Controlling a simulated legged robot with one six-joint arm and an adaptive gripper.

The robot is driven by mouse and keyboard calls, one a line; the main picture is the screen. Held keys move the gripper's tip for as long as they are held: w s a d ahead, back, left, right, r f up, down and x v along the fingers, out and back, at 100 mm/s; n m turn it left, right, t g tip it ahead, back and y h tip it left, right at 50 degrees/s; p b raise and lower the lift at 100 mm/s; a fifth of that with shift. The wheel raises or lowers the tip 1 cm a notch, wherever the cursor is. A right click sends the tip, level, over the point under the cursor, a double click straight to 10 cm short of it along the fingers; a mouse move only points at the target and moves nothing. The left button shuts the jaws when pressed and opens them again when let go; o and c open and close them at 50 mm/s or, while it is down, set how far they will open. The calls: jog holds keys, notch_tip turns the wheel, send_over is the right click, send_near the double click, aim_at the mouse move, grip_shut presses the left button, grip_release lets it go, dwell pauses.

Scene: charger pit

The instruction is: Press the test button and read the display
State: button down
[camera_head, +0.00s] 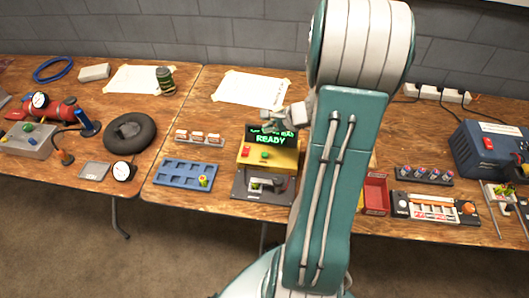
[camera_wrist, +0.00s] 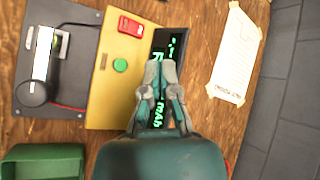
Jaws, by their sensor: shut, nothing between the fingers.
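The tester is a yellow box (camera_head: 272,166) on a dark base plate, with a black display (camera_head: 270,139) at its back. The display reads "READY" in green, under a smaller line I cannot fully read. A green button (camera_head: 264,155) and a red switch (camera_head: 245,151) sit on the box top. In the wrist view the green button (camera_wrist: 120,65) and red switch (camera_wrist: 130,26) are clear. My gripper (camera_wrist: 161,64) is shut and empty, over the display (camera_wrist: 172,50) and covering part of its text. It is to the right of the green button there, apart from it.
A blue tray (camera_head: 172,180) lies left of the tester. A red bin (camera_head: 376,195) stands right of it, partly behind my arm. A green bin (camera_wrist: 42,150) shows in the wrist view. A paper sheet (camera_head: 250,88) lies behind. A cradle with dark and metal parts (camera_head: 264,186) is in front.

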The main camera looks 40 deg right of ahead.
aim_at(266, 154)
jog(key=f, duration=0.8)
jog(key=shift+a, duration=0.25)
jog(key=shift+f, duration=0.2)
jog(key=shift+a+f, duration=0.1)
jog(key=shift+a, duration=0.25)
jog(key=shift+d, duration=0.2)
jog(key=shift+a, duration=0.1)
jog(key=shift+f, duration=0.1)
dwell(0.3)
jog(key=shift+f, duration=0.25)
